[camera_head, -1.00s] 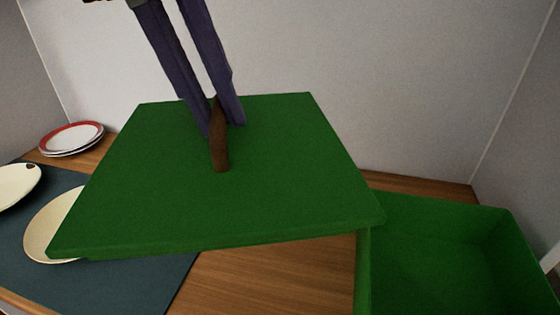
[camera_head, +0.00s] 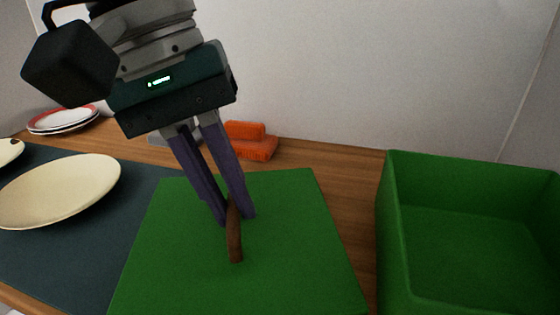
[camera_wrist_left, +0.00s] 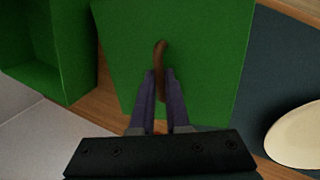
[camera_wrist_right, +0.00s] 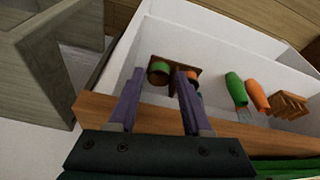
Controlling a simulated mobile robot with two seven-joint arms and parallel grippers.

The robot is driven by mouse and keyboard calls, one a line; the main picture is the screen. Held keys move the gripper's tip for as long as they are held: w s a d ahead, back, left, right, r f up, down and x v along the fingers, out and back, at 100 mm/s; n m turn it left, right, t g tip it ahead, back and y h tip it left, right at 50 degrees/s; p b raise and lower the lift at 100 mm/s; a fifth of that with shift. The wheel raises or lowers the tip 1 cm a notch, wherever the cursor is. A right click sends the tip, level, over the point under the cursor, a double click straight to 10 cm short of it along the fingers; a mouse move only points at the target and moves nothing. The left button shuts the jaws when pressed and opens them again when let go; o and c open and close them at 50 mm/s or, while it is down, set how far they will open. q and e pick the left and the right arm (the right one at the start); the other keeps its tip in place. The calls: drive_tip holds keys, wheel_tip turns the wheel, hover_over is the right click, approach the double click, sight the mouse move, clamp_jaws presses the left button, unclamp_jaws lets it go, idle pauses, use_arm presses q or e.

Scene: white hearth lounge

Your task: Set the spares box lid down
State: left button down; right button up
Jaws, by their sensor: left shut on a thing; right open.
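The spares box lid (camera_head: 290,215) is a flat green panel with a brown upright handle (camera_head: 235,242). My left gripper (camera_head: 236,214) is shut on the handle from above. The lid is low over the wooden table, between the dark mat and the open green box (camera_head: 392,235); I cannot tell whether it touches the table. The left wrist view also shows the lid (camera_wrist_left: 205,50), the handle (camera_wrist_left: 160,58) and the box (camera_wrist_left: 78,50) beside it. My right gripper (camera_wrist_right: 160,72) is open and empty, above a white-walled container (camera_wrist_right: 215,35).
A cream plate (camera_head: 65,190) lies on the dark mat (camera_head: 60,250), left of the lid. Stacked red-rimmed plates (camera_head: 62,120) and an orange object (camera_head: 252,142) sit farther back. The white container holds green and orange items (camera_wrist_right: 257,95). A strip of bare wood separates lid and box.

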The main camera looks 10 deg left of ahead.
sight(197, 225)
use_arm(q)
drive_tip(key=shift+f+b, duration=0.3)
drive_tip(key=shift+b, duration=0.25)
drive_tip(key=c, duration=0.9)
unclamp_jaws()
drive_tip(key=shift+r, duration=0.1)
drive_tip(key=shift+r+p, duration=0.25)
drive_tip(key=shift+p, duration=0.2)
drive_tip(key=p+v, duration=0.1)
drive_tip(key=v, duration=1.1)
drive_tip(key=shift+p, duration=0.35)
